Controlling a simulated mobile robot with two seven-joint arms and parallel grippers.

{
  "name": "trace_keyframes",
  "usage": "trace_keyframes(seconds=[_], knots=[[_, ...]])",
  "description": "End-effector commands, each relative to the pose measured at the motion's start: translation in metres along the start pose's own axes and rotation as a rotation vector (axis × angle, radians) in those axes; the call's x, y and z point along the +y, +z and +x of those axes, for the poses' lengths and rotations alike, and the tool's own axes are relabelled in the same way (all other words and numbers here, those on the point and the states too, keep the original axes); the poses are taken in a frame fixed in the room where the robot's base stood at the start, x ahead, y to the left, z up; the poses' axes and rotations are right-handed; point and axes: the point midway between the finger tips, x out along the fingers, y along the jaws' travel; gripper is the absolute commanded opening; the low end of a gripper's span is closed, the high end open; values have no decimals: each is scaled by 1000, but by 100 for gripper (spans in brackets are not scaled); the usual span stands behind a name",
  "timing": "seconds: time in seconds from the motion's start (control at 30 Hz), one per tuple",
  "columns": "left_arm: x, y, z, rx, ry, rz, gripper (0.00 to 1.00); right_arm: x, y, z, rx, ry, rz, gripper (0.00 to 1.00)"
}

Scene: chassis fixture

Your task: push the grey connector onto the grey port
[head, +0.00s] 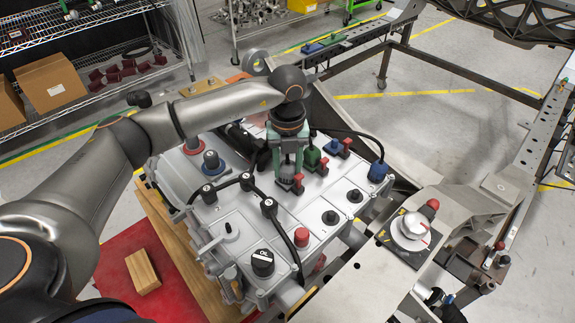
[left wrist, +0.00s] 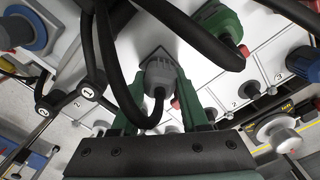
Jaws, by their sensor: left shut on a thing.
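The grey connector (head: 287,172) is upright between the green fingers of my left gripper (head: 288,158), above the white chassis block. In the left wrist view the grey connector (left wrist: 162,76), with a black cable curving from it, sits between the fingertips of my left gripper (left wrist: 160,112). The grey port (head: 292,186), with a red latch beside it, is directly under the connector and mostly hidden by it. Its dark square base (left wrist: 155,54) shows behind the connector in the left wrist view. I cannot tell whether the connector is fully seated. My right gripper is not in view.
A green connector (head: 312,156) and a blue one (head: 333,146) stand close right of my gripper. Black cables (head: 288,236) cross the block. A black oil cap (head: 262,262) is at the front. A wooden block (head: 142,271) lies on the red mat (head: 112,262).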

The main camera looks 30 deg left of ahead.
Motion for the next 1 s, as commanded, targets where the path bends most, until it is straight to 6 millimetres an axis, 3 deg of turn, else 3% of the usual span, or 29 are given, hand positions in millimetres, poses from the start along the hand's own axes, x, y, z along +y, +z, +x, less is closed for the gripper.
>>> trace_keyframes(seconds=[0.17,0.2,0.47,0.77,1.0], knots=[[1,-1,7,3,4,0,0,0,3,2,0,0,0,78],[1,-1,6,3,4,0,47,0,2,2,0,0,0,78],[0,-1,5,2,3,0,77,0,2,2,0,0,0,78],[0,0,3,1,2,0,79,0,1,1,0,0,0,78],[0,0,-16,1,1,0,79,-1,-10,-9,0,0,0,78]])
